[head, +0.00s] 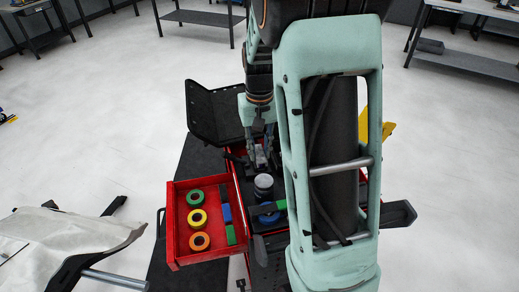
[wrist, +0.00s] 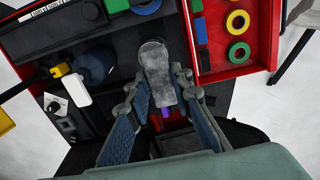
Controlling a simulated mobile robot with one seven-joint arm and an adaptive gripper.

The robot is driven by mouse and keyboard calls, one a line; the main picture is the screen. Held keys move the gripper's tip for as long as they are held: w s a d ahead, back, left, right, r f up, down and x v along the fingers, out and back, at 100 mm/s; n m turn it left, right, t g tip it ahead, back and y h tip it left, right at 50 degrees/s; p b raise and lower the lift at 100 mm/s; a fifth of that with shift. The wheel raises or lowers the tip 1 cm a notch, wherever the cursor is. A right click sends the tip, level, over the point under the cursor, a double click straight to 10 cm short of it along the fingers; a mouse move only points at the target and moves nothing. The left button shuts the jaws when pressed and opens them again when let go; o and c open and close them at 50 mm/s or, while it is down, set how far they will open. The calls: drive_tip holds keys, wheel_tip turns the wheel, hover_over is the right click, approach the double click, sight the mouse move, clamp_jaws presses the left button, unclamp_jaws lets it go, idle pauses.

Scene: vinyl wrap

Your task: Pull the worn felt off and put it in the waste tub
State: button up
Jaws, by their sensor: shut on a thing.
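My gripper (wrist: 158,82) points down over the red tool cart, its two fingers closed in on a grey, worn-looking piece (wrist: 162,92), which I take to be the felt. A small purple part (wrist: 165,112) shows just below this piece, between the fingers. In the head view my gripper (head: 261,157) is just behind a dark round container with a grey top (head: 263,182).
An open red drawer (head: 175,228) at the left holds green, yellow and orange tape rolls and small blue and green blocks. A blue bottle (wrist: 95,66) stands on the cart beside the container. My arm hides the cart's right side.

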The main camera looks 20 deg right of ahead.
sight(260, 152)
drive_tip(key=shift+r+p, duration=1.5)
drive_tip(key=shift+r, duration=0.65)
drive_tip(key=shift+w, duration=0.15)
